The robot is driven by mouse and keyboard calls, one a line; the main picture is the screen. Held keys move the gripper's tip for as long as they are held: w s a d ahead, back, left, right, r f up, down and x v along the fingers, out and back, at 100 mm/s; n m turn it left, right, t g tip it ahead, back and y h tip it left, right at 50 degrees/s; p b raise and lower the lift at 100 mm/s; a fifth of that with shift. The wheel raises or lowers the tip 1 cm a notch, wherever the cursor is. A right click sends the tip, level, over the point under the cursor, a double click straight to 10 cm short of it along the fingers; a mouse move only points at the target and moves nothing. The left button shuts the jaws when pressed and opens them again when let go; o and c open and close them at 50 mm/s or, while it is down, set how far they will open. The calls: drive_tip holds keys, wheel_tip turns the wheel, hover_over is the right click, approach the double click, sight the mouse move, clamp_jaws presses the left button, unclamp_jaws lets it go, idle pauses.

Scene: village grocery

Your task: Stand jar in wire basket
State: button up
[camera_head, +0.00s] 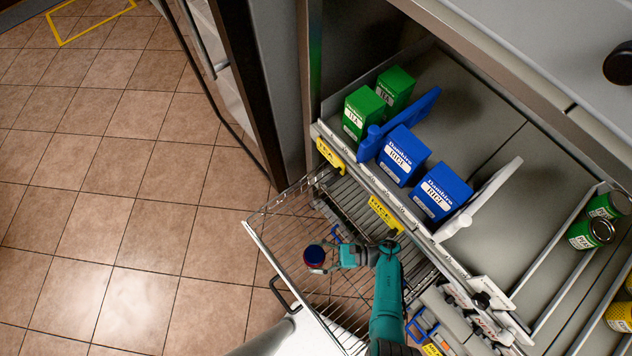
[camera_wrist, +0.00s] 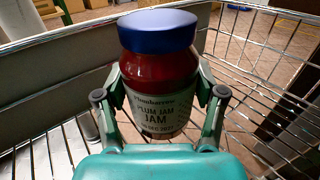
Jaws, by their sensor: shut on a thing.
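The jar (camera_wrist: 158,75) is plum jam with a blue lid, dark red contents and a pale label. In the wrist view it stands upright between the fingers of my gripper (camera_wrist: 160,100), which is shut on it. In the head view the jar (camera_head: 314,257) is seen from above, at the end of my gripper (camera_head: 325,256), over the left part of the wire basket (camera_head: 262,232). The basket's wires show around and beyond the jar in the wrist view. I cannot tell whether the jar's base touches the basket floor.
A shelf (camera_head: 470,125) beside the basket holds green tea boxes (camera_head: 362,113), blue rice boxes (camera_head: 403,155) and green cans (camera_head: 590,232), split by blue and white dividers. Yellow price tags line its edge. Tiled floor (camera_head: 120,200) lies open to the left.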

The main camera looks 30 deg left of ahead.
drive_tip(key=o, duration=1.7)
drive_tip(key=shift+c, duration=0.2)
drive_tip(key=shift+r, duration=0.45)
drive_tip(key=shift+w+d+r, duration=0.2)
drive_tip(key=v, duration=1.1)
drive_tip(key=shift+d+f, duration=0.1)
drive_tip(key=shift+d, duration=0.1)
drive_tip(key=shift+w+a, duration=0.1)
